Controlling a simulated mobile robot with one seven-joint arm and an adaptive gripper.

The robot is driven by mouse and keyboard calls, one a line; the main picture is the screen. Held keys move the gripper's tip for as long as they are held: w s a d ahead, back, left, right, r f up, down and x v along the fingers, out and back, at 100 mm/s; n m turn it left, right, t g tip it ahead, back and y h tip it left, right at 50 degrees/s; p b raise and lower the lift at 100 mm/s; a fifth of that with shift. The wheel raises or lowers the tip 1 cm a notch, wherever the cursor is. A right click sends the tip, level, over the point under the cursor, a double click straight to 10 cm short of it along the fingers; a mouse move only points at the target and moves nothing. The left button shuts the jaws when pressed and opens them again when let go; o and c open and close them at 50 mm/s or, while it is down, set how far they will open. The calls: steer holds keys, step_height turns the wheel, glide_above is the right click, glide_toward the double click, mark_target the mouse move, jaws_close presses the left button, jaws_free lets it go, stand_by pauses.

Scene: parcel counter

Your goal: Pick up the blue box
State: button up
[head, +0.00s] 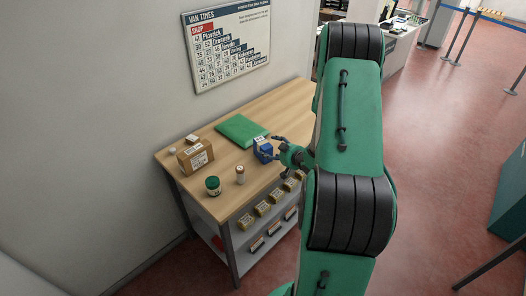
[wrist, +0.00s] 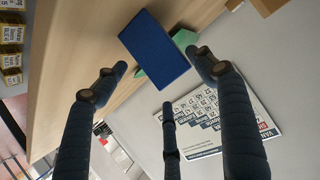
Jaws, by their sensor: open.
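The blue box (head: 263,150) stands on the wooden counter in the head view, in front of the green folder. In the wrist view the blue box (wrist: 154,48) shows as a plain blue face beyond the fingertips. My gripper (head: 273,148) reaches in from the right at the box. In the wrist view my gripper (wrist: 160,78) has its dark fingers spread wide, with the box between and ahead of them. The fingers are open and hold nothing. Whether a finger touches the box I cannot tell.
A brown carton (head: 195,156), a green-lidded jar (head: 213,186) and a small pale bottle (head: 240,174) stand left of the box. A flat green folder (head: 241,130) lies behind it. A shelf (head: 262,222) with several small boxes is below the counter (head: 222,149). The wall is behind.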

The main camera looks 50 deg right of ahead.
steer(key=shift+b+x, duration=0.35)
steer(key=shift+x, duration=1.55)
steer(key=shift+w+f, duration=0.45)
steer(key=shift+w, duration=0.1)
steer(key=c, duration=1.2)
